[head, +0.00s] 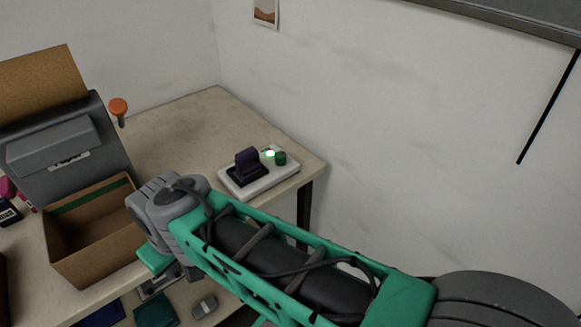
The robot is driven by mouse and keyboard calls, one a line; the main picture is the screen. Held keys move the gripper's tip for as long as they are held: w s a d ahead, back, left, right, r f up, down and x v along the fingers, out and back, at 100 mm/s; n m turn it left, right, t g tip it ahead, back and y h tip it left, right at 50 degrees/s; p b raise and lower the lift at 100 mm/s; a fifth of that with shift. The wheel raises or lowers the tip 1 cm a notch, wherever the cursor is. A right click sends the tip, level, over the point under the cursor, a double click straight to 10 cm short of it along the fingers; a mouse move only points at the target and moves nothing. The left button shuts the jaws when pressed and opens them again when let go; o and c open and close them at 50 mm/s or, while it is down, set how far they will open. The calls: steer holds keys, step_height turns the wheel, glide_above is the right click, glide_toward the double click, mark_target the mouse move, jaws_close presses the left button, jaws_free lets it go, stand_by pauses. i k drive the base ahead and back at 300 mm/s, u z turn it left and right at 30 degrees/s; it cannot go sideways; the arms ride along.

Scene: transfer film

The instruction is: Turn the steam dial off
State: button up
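A small white device (258,180) sits near the right end of the table. It carries a purple block (247,162) on a dark pad, a lit green light (269,154) and a round dark green knob (280,158). A grey machine (70,150) at the left has an orange knob (118,107) on its side. No label shows which knob is the steam dial. My arm reaches in from the lower right, its grey wrist in front of the table. Only a green part of my gripper (154,262) shows below the wrist; its fingers are hidden.
An open cardboard box (92,232) stands on the table left of my wrist. The tabletop (185,123) behind is clear. Several small items lie lower down, below the tabletop. A wall (400,120) rises behind the table, with a dark cabinet edge at top right.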

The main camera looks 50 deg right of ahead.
mark_target(281, 157)
steer(key=z, duration=0.3)
steer(key=i, duration=0.3)
steer(key=z, duration=2.15)
steer(key=i, duration=0.15)
steer(key=u, duration=0.8)
